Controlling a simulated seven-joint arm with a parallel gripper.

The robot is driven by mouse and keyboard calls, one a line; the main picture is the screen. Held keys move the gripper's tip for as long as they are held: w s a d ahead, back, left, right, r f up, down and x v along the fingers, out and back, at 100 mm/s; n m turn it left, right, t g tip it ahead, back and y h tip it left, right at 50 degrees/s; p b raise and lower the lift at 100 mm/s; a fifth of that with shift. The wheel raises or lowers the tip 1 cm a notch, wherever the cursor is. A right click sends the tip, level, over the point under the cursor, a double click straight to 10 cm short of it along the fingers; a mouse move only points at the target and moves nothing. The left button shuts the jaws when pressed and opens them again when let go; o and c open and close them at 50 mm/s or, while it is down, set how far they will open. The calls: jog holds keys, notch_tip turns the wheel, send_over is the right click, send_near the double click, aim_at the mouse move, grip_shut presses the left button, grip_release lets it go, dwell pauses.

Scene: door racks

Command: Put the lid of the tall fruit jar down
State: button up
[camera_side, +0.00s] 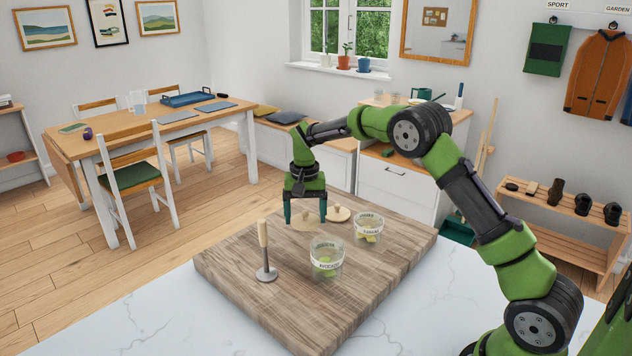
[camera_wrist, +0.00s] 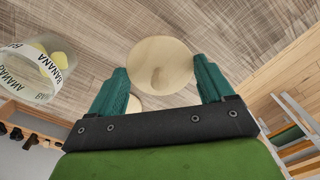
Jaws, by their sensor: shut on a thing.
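My gripper (camera_side: 305,222) points down over the far left part of the wooden board and is shut on a round pale wooden lid (camera_side: 303,224). In the wrist view this lid (camera_wrist: 160,65) lies between the two green fingertips (camera_wrist: 161,72). It is at or just above the board; I cannot tell if it touches. A second wooden lid (camera_side: 339,214) with a knob lies just right of it, mostly hidden behind my gripper in the wrist view (camera_wrist: 134,103). Two lidless glass jars stand on the board: one labelled avocado (camera_side: 327,262), one labelled banana (camera_side: 368,230).
A metal-footed masher with a wooden handle (camera_side: 264,250) stands upright at the left of the wooden board (camera_side: 290,310). The board lies on a white marble counter (camera_side: 440,310). Its front part is clear.

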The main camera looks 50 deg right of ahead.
aim_at(306, 220)
jog(key=shift+f, duration=1.85)
jog(key=shift+f, duration=0.15)
jog(key=o, duration=0.9)
